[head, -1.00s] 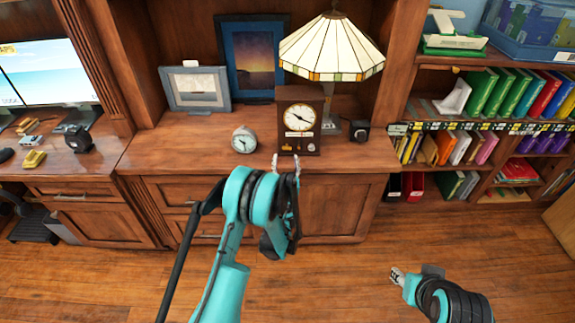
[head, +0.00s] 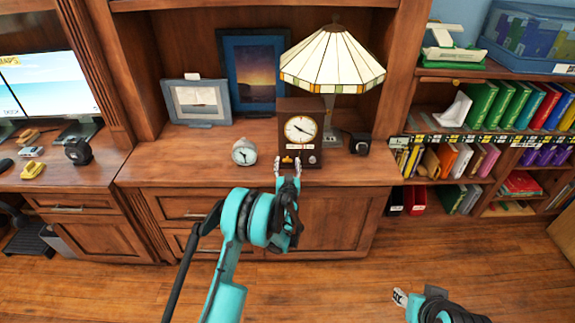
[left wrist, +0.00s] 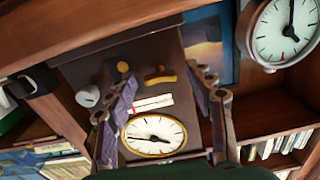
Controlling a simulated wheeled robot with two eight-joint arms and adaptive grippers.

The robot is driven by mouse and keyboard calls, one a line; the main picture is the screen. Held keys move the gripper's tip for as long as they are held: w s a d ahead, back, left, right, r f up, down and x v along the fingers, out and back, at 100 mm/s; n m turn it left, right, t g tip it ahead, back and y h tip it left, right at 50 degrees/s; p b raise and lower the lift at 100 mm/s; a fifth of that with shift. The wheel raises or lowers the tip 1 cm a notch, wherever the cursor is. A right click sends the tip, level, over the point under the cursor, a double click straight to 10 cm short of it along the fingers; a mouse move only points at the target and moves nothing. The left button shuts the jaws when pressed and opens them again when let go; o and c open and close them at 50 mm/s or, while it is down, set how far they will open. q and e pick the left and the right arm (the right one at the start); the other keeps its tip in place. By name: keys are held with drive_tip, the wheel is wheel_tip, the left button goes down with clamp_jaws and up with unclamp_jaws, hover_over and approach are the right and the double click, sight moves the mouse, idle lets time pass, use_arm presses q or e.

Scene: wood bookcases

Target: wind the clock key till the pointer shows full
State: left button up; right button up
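The brown wooden clock (head: 313,152) stands upright on the cabinet top, with a round white dial (head: 300,129). In the left wrist view the scene is rotated; the clock's dial (left wrist: 154,136), a white strip gauge with a red mark (left wrist: 150,103) and the brass key (left wrist: 160,75) show. The gauge's exact reading is too small to tell. My left gripper (head: 288,163) is in front of the clock's lower face. In its wrist view the left gripper (left wrist: 162,76) is open, fingers either side of the key with gaps. My right gripper (head: 400,297) is low, away from the cabinet, finger state unclear.
A round silver alarm clock (head: 244,152) stands just left of the wooden clock. A lamp (head: 332,65) is behind it, and a small black object (head: 360,143) to the right. Picture frames (head: 198,102) stand at the back left. The front cabinet top is partly clear.

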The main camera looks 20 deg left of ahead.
use_arm(q)
drive_tip(key=c, duration=1.1)
drive_tip(key=shift+m, duration=0.3)
